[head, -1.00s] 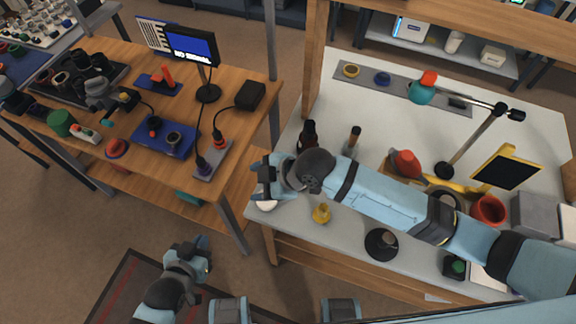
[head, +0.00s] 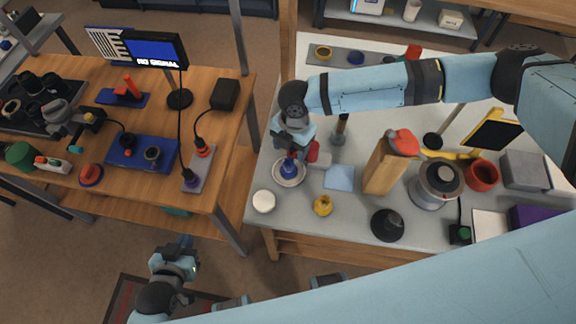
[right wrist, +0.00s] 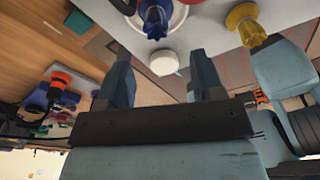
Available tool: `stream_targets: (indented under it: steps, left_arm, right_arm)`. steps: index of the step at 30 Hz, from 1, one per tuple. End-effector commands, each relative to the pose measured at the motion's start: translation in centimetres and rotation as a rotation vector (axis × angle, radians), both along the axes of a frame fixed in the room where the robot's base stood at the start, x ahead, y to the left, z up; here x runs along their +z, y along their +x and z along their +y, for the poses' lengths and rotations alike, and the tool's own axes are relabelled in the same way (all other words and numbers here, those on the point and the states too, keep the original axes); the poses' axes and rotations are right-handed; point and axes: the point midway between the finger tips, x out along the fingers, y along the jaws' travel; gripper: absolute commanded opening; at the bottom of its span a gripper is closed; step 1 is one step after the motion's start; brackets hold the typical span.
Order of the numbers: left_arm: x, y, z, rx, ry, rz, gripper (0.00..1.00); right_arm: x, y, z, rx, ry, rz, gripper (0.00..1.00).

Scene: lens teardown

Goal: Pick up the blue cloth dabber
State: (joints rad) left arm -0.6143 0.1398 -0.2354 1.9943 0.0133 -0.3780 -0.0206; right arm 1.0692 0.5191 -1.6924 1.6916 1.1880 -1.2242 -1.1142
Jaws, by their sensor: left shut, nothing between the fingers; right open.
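The dabber appears to be the small blue fluted piece (head: 290,167) standing in a white saucer (head: 277,180) near the left edge of the white table. It also shows at the top of the right wrist view (right wrist: 155,18), beyond the fingertips. My right gripper (head: 289,151) is over the saucer in the head view and partly hides the piece. In the right wrist view its two fingers (right wrist: 160,62) are apart with nothing held; a white round lid shows between them. My left gripper (head: 186,242) is shut and empty, low over the floor.
The white lid (head: 264,201), a yellow fluted piece (head: 323,206) and a light-blue cloth (head: 339,178) lie near the saucer. A wooden block with a red top (head: 388,168) and a black cone (head: 388,224) stand to the right. A wooden table (head: 232,120) is left, across a gap.

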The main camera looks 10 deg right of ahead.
Motion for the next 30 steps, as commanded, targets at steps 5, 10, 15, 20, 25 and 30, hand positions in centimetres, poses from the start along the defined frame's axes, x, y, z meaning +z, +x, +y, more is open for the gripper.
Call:
stream_targets:
  steps: [5, 10, 15, 20, 25, 30]
  left_arm:
    - [0.2, 0.0, 0.0, 0.000, 0.000, 0.001, 0.00]
    - [0.3, 0.0, 0.0, 0.000, 0.000, 0.001, 0.00]
    - [0.8, -0.1, 0.0, 0.000, 0.001, 0.002, 0.00]
    - [1.1, 0.0, 0.0, 0.000, 0.001, 0.002, 0.00]
    - [1.2, 0.0, 0.0, 0.001, 0.001, 0.001, 0.00]
    - [1.2, 0.0, 0.0, 0.001, 0.001, 0.001, 0.00]
  right_arm:
    - [-3.1, -0.3, 0.3, -0.001, 0.001, 0.001, 0.61]
    - [-4.3, -0.3, 0.4, -0.001, 0.001, -0.001, 0.61]
    - [-6.1, -0.2, 0.5, 0.000, 0.000, 0.000, 0.61]
    - [-8.5, -0.1, 0.6, -0.001, 0.001, 0.000, 0.61]
    - [-9.6, -0.2, 0.6, -0.001, 0.003, -0.001, 0.61]
    - [-9.6, -0.2, 0.6, -0.001, 0.003, -0.001, 0.61]
